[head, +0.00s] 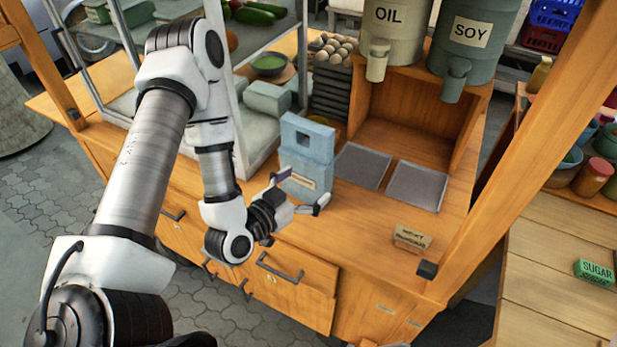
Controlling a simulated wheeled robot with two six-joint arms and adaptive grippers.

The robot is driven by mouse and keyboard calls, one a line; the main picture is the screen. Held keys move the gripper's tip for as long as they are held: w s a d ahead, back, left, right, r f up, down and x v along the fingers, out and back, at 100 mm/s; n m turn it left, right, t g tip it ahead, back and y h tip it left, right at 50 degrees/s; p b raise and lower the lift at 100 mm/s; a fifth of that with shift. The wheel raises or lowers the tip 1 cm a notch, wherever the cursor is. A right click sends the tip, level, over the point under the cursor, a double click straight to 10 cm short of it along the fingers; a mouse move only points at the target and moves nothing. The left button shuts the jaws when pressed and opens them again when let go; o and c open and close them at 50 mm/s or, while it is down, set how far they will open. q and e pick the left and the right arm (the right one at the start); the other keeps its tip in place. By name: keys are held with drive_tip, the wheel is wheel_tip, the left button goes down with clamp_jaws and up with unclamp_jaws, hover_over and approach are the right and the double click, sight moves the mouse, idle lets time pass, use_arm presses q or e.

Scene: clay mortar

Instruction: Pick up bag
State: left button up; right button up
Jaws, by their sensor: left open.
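A light blue-grey bag (308,137) with a square cut-out near its top and a pale label lower down stands upright on the wooden counter (365,225). My left gripper (303,189) is open in front of the lower part of the bag, one finger toward its left side and the other toward its right. I cannot tell whether the fingers touch it. The gripper hides part of the bag's lower front. My right gripper is not in view.
Two grey trays (416,186) lie right of the bag. A small labelled box (411,239) sits near the counter's front right. A glass-sided case with a pale frame (240,150) stands left. Eggs (333,48) sit behind.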

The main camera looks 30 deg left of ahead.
sight(306, 143)
use_arm(q)
drive_tip(key=w+a+r+n, duration=0.1)
drive_tip(key=w+a+r+t+y, duration=0.1)
drive_tip(key=a, duration=0.1)
drive_tip(key=w+a+r+n+y+b, duration=0.1)
drive_tip(key=shift+w+a+r+n+t, duration=0.25)
drive_tip(key=shift+w+r+n+t, duration=0.05)
drive_tip(key=shift+w, duration=0.05)
drive_tip(key=w, duration=0.2)
drive_tip(key=w+a+p, duration=0.1)
drive_tip(key=w, duration=0.1)
drive_tip(key=shift+r, duration=0.1)
drive_tip(key=shift+w, duration=0.35)
drive_tip(key=c, duration=1.6)
clamp_jaws()
drive_tip(key=shift+d, duration=0.1)
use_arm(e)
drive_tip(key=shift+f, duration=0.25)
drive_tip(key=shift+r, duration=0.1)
